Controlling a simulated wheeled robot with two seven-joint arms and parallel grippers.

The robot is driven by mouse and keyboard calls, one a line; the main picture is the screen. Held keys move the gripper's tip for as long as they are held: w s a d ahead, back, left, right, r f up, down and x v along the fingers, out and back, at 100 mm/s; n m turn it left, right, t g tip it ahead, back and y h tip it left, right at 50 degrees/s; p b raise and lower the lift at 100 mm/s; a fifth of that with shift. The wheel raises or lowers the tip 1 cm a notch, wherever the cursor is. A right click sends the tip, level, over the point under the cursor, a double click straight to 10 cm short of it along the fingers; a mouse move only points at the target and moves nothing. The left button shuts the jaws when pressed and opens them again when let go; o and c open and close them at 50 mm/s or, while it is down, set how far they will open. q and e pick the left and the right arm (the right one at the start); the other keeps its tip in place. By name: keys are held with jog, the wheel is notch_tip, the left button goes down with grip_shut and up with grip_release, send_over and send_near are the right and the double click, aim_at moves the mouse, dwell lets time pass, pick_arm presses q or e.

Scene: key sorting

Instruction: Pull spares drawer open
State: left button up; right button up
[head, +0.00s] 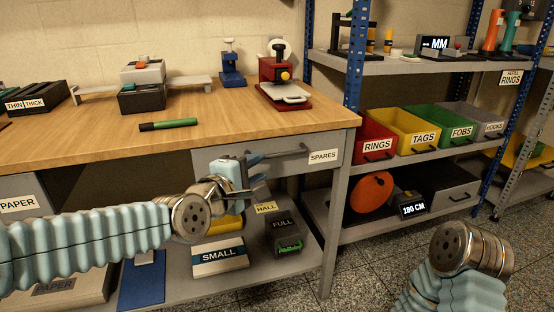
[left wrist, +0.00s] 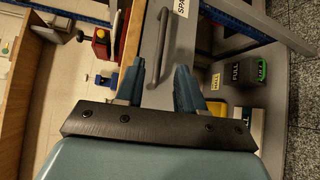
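The grey spares drawer (head: 318,168) sits under the right end of the wooden workbench. It looks closed, with its front in line with the bench frame. It has a dark bar handle (head: 285,152) and a SPARES label. My left gripper (head: 258,172) is in front of the drawer, just below and left of the handle.
The workbench (head: 225,130) holds a red press (head: 278,80), a blue stand and a green-black pen. Below are a SMALL box (head: 220,260) and a FULL bin (head: 283,232). A blue-post shelf with coloured bins stands right. Floor is clear between the bench and my right arm.

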aim_at(278, 156)
pick_arm(q)
jog(key=x, duration=0.9)
jog(key=shift+w+d+f, duration=0.1)
jog(key=shift+w+d, duration=0.05)
jog(key=shift+w, duration=0.15)
grip_shut()
